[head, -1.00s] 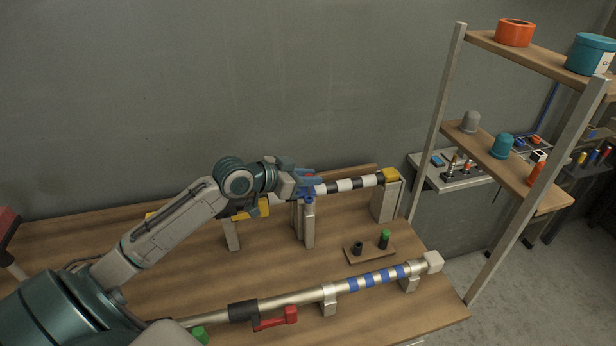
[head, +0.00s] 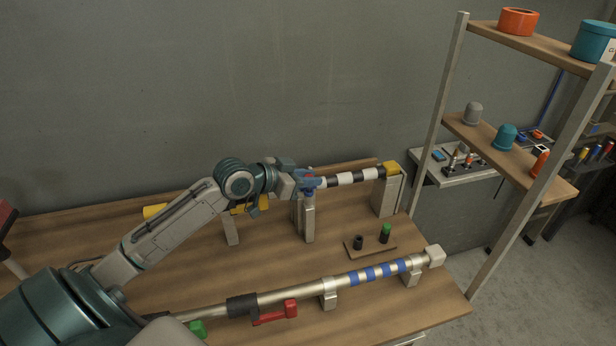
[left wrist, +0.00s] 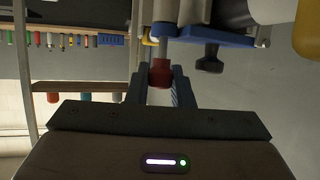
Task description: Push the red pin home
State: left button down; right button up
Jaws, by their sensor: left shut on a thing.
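The red pin (left wrist: 159,74) shows in the left wrist view between my two blue fingers. My left gripper (left wrist: 160,88) is shut on it. A metal shank (left wrist: 163,46) runs from the red part toward a blue and grey fitting (left wrist: 220,37). In the head view, my left gripper (head: 311,181) is at the left end of a black-and-white striped bar (head: 350,178), above a grey post (head: 308,218). Only a trace of red shows there, so I cannot tell how deep the pin sits. My right gripper is not in view.
In front lies a metal tube (head: 300,293) with blue bands and a red lever (head: 274,313). A small wooden plate (head: 370,249) holds a green-topped peg (head: 385,233) and a dark peg. A shelf rack (head: 441,130) stands at right.

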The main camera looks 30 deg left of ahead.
pick_arm(q)
jog(key=shift+f+b, duration=0.55)
jog(key=shift+f, duration=0.35)
jog(key=c, duration=1.2)
grip_release()
jog(key=shift+s+a, duration=0.1)
jog(key=p+v, duration=0.9)
jog(key=v, duration=0.1)
jog(key=shift+s+a+r, duration=0.1)
jog(key=shift+s+r, duration=0.05)
jog(key=shift+s, duration=0.1)
